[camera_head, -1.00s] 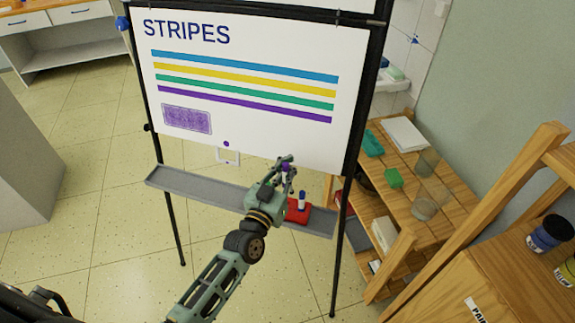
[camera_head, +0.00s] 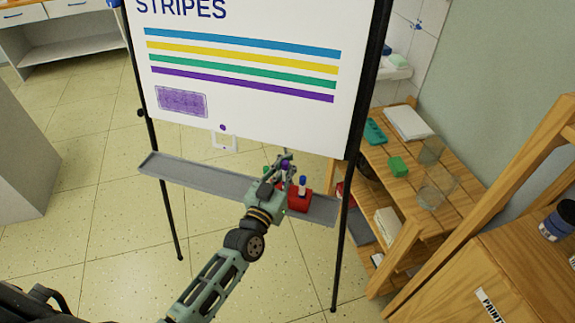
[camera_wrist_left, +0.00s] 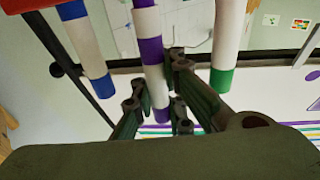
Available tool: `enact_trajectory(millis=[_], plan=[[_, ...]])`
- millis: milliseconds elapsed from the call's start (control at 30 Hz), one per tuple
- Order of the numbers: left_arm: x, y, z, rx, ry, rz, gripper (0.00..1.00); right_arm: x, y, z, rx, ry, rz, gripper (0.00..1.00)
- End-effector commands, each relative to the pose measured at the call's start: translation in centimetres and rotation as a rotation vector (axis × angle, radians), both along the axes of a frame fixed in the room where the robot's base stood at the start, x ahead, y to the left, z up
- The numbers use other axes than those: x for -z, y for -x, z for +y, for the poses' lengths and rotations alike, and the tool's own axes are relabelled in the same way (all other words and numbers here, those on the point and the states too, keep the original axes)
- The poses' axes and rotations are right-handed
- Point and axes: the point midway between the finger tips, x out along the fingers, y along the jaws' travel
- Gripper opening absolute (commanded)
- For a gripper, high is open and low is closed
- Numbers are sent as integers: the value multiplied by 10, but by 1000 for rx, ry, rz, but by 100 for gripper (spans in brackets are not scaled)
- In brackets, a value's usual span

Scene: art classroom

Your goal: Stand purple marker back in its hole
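The purple marker (camera_head: 285,166) is upright in my left gripper (camera_head: 284,160), over the middle of the red holder (camera_head: 299,203) on the easel tray. In the left wrist view, the fingers (camera_wrist_left: 158,98) are on both sides of the white and purple marker (camera_wrist_left: 152,50). A blue-capped marker (camera_head: 302,183) stands in the holder at right, and a green-capped one (camera_head: 266,169) at left. They flank the purple marker in the wrist view, blue (camera_wrist_left: 95,60) and green (camera_wrist_left: 229,45). The purple cap sits higher than theirs. Its lower end and hole are hidden. My right gripper is not in view.
The grey tray (camera_head: 195,174) is bare to the left. The whiteboard (camera_head: 260,105) rises behind the holder. A wooden shelf (camera_head: 420,215) with boxes and glass jars stands at right, close to the easel leg.

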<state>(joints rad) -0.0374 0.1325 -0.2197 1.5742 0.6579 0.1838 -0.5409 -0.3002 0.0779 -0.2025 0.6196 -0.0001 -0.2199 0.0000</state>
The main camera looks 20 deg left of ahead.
Motion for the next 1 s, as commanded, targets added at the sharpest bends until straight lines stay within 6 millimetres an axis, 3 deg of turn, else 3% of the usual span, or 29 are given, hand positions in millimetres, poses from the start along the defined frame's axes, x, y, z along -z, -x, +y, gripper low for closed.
enact_trajectory(millis=[500,1000], plan=[[30,0,0,0,2,-1,0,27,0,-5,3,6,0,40],[32,0,0,0,1,-1,0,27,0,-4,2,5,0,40]])
